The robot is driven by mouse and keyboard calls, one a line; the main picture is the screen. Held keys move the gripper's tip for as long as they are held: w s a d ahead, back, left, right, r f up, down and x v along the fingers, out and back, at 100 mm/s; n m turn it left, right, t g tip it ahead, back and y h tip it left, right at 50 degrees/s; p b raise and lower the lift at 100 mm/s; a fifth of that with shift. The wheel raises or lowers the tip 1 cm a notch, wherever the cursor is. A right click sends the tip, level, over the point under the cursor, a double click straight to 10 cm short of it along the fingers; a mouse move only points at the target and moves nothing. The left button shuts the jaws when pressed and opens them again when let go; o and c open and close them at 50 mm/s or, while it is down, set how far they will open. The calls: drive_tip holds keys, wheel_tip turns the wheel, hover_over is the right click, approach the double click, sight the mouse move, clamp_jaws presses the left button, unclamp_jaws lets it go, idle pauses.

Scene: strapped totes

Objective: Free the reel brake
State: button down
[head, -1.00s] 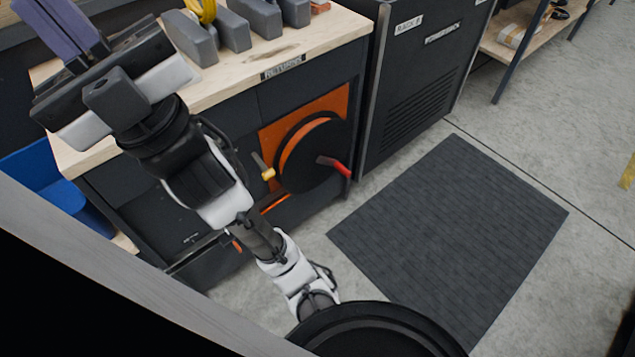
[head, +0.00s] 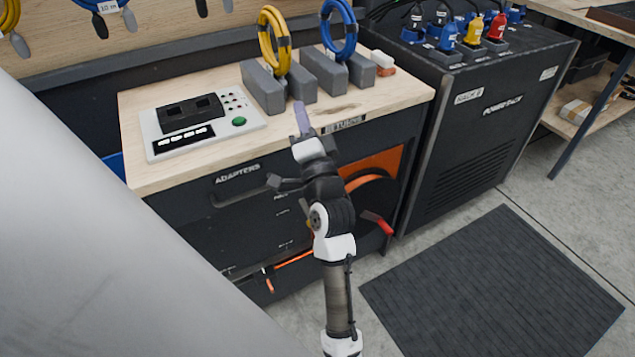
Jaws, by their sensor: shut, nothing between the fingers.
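The cable reel (head: 382,194) sits in an orange panel (head: 385,162) in the front of the workbench. My arm covers its left part. A red lever (head: 378,222), which looks like the reel brake, sticks out from the reel's lower right, angled down to the right. My gripper (head: 302,112) has purple fingers, shut and empty. It appears over the bench's front edge, up and left of the reel, apart from the red lever. The reel's crank knob is mostly hidden behind my arm.
The wooden bench top (head: 160,98) carries a white tester panel (head: 200,122) and grey holders with a yellow coil (head: 272,40) and a blue coil (head: 340,30). A black power rack (head: 480,110) stands right of the reel. The floor mat (head: 495,290) is clear.

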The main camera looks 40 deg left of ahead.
drive_tip(key=w+d+f+m+g+h+p, duration=0.1)
drive_tip(key=w+d+f+m+g+h, duration=0.15)
drive_tip(key=f+m, duration=0.85)
drive_tip(key=w+d+f+m+g+h+p, duration=0.1)
drive_tip(key=d+f+m+g+h, duration=0.2)
drive_tip(key=f, duration=1.5)
drive_tip(key=s+d+f+m+g, duration=0.1)
drive_tip(key=s+d+f+m, duration=0.1)
drive_tip(key=f, duration=0.3)
drive_tip(key=s+d+f+m+g, duration=0.1)
drive_tip(key=s+d+f+m, duration=0.2)
drive_tip(key=f, duration=0.3)
drive_tip(key=shift+s+d+m, duration=0.2)
drive_tip(key=shift+d+m, duration=0.1)
drive_tip(key=shift+m, duration=0.5)
drive_tip(key=shift+a, duration=0.1)
drive_tip(key=x, duration=1)
drive_tip(key=shift+t, duration=0.25)
drive_tip(key=r+p, duration=0.2)
drive_tip(key=r, duration=0.2)
drive_tip(key=shift+d+r, duration=0.2)
drive_tip(key=shift+r, duration=0.05)
drive_tip(key=shift+w+r+p, duration=0.15)
drive_tip(key=shift+p, duration=0.15)
